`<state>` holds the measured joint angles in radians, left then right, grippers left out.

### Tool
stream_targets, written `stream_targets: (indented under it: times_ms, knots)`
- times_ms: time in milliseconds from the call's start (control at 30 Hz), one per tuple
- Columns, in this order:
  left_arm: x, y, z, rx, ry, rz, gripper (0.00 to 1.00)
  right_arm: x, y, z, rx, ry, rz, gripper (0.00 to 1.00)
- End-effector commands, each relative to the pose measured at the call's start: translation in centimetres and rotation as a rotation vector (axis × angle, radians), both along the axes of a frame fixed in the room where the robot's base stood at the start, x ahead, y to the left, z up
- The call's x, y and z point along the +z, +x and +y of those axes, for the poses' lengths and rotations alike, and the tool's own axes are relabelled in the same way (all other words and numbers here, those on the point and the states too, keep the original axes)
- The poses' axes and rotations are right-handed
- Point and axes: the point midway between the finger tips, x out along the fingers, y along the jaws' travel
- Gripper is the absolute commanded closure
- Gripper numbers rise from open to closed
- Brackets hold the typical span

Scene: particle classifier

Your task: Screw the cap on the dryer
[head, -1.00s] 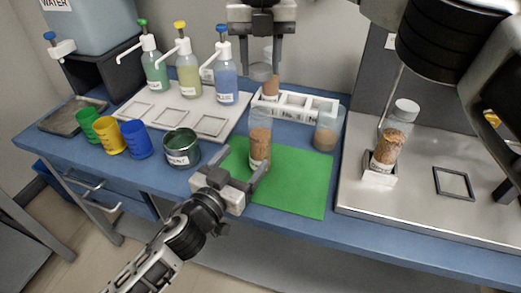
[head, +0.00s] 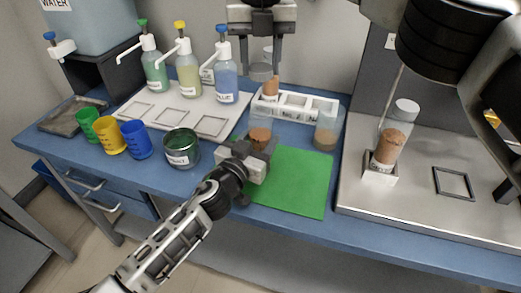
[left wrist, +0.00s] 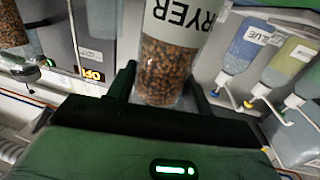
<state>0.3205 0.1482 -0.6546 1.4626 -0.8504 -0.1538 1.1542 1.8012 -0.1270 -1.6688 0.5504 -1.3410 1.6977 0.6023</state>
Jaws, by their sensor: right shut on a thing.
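The dryer (head: 260,136), a clear jar of brown grains, stands uncapped at the upper left of the green mat (head: 305,190). Part of it is hidden by my left gripper (head: 256,145). In the left wrist view the jar (left wrist: 168,65) shows a label ending in "RYER" and sits between the two fingers. The left fingers are apart around it, with slight gaps. My right gripper (head: 262,52) points down and is shut on the cap (head: 261,73), a grey disc, held above and slightly behind the jar.
A white rack (head: 297,101) with another brown-filled jar stands behind. A white-capped jar (head: 392,147) stands on the metal plate. Cups and a dark green pot (head: 182,147) lie left. The mat's right part is clear.

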Motion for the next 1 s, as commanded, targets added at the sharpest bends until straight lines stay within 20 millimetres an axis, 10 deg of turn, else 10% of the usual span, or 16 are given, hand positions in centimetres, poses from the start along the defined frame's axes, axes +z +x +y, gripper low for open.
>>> stream_targets:
  times_ms: [133,600,1000]
  knots:
    - [0.0,0.0,0.0,0.0,0.0,0.0,0.92,0.0,0.0,0.0,0.0,0.0,0.0,0.8]
    - [-0.1,0.0,0.0,0.0,0.0,0.001,0.92,-4.9,0.0,0.0,0.001,-0.003,0.002,0.8]
    - [-0.1,0.0,0.0,0.0,0.0,0.001,0.92,-5.0,0.0,0.0,0.0,-0.002,0.0,0.8]
